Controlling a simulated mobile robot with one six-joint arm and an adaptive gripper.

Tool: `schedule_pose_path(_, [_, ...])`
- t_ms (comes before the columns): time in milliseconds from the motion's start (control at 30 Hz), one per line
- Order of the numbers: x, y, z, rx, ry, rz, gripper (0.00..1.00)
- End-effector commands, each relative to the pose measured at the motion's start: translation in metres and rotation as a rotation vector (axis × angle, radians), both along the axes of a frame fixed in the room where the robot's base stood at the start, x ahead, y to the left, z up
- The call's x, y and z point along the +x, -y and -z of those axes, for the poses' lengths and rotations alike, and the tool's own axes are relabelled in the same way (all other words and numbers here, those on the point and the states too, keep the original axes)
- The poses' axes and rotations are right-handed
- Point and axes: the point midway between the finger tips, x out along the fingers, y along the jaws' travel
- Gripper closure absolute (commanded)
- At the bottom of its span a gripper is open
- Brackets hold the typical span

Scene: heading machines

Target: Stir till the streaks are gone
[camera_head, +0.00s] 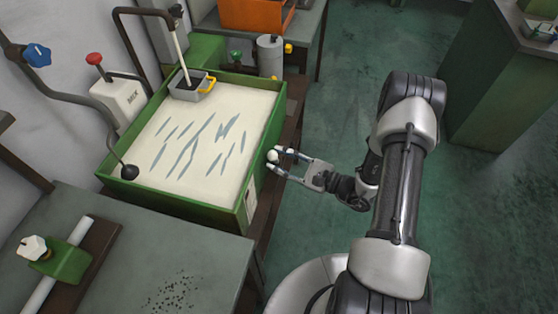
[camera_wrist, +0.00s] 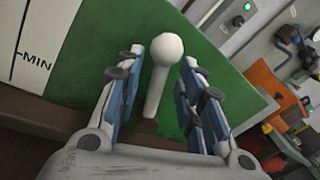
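The green tank (camera_head: 200,213) holds cream liquid (camera_head: 176,172) with several blue-grey streaks (camera_head: 190,148) across its surface. A white ball-ended handle (camera_wrist: 164,62) sticks out from the tank's green side wall; its ball also shows in the head view (camera_head: 272,156). My gripper (camera_head: 275,158) is at that wall with its fingers on either side of the handle. In the wrist view the fingers (camera_wrist: 163,68) are open, with a clear gap on the right of the handle and a narrower one on the left.
A red-knobbed lever (camera_head: 94,59) rises from a white box apparently lettered MIX (camera_head: 121,101). A blue knob (camera_head: 37,55) and a black ball (camera_head: 129,172) are left of the tank. A grey cup (camera_head: 190,88) sits at the far rim. Green floor (camera_head: 338,75) is open to the right.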

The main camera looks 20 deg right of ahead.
Motion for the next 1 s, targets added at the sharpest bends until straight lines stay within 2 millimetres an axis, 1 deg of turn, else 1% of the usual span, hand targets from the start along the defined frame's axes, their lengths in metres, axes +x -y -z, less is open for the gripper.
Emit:
schedule_pose_path(133, [0.0046, -0.0054, -0.0001, 0.0, 0.0, 0.0, 0.65])
schedule_pose_path(367, [0.005, -0.0056, -0.0004, 0.001, 0.0, 0.001, 0.65])
schedule_pose_path(467, [0.005, -0.0055, -0.0004, 0.001, 0.0, 0.001, 0.71])
schedule_pose_path(900, [0.0048, -0.0052, -0.0002, 0.001, 0.0, 0.001, 1.0])
schedule_pose_path(1000, [0.0048, -0.0053, -0.0001, 0.001, 0.0, 0.001, 1.0])
